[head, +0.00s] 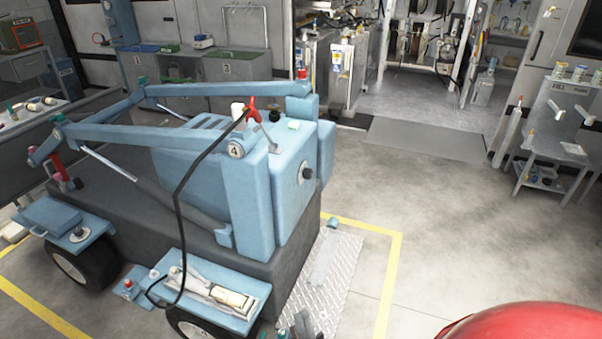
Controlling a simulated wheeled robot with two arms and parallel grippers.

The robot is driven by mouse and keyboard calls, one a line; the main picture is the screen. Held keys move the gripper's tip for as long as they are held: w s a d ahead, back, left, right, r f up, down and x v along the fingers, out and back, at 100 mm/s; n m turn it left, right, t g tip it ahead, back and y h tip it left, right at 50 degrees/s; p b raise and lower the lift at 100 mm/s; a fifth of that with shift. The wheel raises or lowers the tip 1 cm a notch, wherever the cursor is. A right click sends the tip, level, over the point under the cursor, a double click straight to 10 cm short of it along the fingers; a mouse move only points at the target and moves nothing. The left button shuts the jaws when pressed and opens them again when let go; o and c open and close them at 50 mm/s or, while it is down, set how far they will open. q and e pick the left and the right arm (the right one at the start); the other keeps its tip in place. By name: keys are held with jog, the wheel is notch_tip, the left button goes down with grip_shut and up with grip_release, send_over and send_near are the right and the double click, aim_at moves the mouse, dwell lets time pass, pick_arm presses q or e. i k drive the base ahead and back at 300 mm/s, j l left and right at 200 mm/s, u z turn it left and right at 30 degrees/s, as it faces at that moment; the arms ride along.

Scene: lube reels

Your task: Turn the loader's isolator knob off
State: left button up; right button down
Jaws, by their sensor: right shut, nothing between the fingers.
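The loader (232,190) is a light blue machine with long lift arms and a dark grey body, filling the left and middle of the head view. A dark round knob (307,173) sits on a pale disc on its right-hand end face. It looks like the isolator knob; its setting is too small to read. My right gripper (303,322) shows small at the bottom edge, below and apart from the knob. It is shut and empty, and partly cut off by the frame. My left gripper is not in view.
A red-handled fitting (252,110) with a black cable sits on the loader's top. A tread plate (335,275) lies beside the loader, inside yellow floor lines (396,270). Open floor lies to the right, with a small grey cart (555,150) farther off. Benches stand behind.

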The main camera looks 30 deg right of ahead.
aim_at(307, 173)
jog(key=i+l, duration=0.15)
jog(key=l, duration=0.2)
jog(key=i+l, duration=0.15)
jog(key=l, duration=0.2)
jog(key=i+l+u, duration=0.1)
jog(key=l, duration=0.25)
jog(key=i+l, duration=0.2)
jog(key=l, duration=0.2)
jog(key=i+l, duration=0.1)
jog(key=l, duration=0.25)
jog(key=i+l+u, duration=0.1)
jog(key=l, duration=0.25)
jog(key=i+l, duration=0.15)
jog(key=l, duration=0.25)
